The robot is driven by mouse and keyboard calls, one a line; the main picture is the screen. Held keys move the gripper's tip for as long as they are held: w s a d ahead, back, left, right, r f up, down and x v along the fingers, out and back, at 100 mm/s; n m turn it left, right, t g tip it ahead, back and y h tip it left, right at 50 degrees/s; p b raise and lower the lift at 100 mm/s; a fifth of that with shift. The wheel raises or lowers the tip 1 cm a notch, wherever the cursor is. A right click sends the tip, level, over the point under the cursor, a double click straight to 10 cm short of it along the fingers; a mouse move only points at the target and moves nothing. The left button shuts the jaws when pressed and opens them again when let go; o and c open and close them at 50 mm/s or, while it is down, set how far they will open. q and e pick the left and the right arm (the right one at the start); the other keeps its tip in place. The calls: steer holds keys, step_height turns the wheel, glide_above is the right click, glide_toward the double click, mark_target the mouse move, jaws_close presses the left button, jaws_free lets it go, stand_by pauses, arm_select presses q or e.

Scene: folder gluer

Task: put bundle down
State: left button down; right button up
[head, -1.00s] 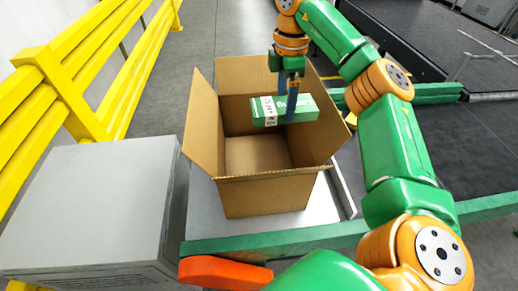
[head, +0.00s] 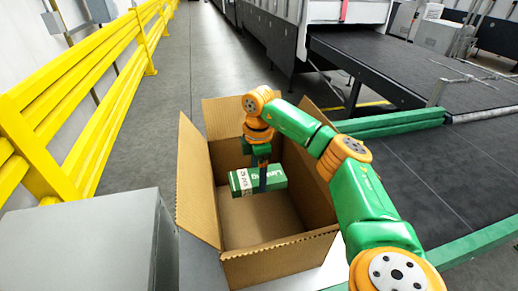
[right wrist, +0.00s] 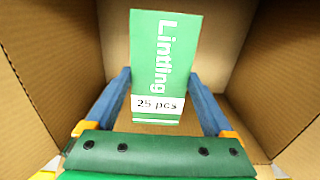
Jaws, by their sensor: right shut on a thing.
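The bundle (head: 272,177) is a green box-like pack with white lettering and a white band. My right gripper (head: 263,178) is shut on it and holds it inside the open cardboard box (head: 265,262), above the box floor. In the right wrist view the bundle (right wrist: 163,60) sits between the two blue fingers of my right gripper (right wrist: 165,100), with a label reading "25 pcs". Cardboard walls surround it there. The box floor shows bare in front of the bundle in the head view. My left gripper is not in view.
The box flaps stand open around its top. A grey cabinet (head: 85,245) stands at left, near a yellow guard rail (head: 85,95). A dark conveyor (head: 400,75) and green rails (head: 395,122) lie at right.

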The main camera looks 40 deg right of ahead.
step_height(320, 180, down, 8)
steer(key=p, duration=0.1)
steer(key=shift+p, duration=0.3)
steer(key=shift+f, duration=0.15)
steer(key=shift+f+b, duration=0.35)
steer(key=shift+f, duration=0.2)
steer(key=o, duration=1.2)
steer(key=shift+o, duration=0.2)
steer(key=shift+r, duration=0.1)
step_height(320, 180, up, 13)
steer(key=shift+r+b, duration=0.1)
steer(key=shift+b, duration=1)
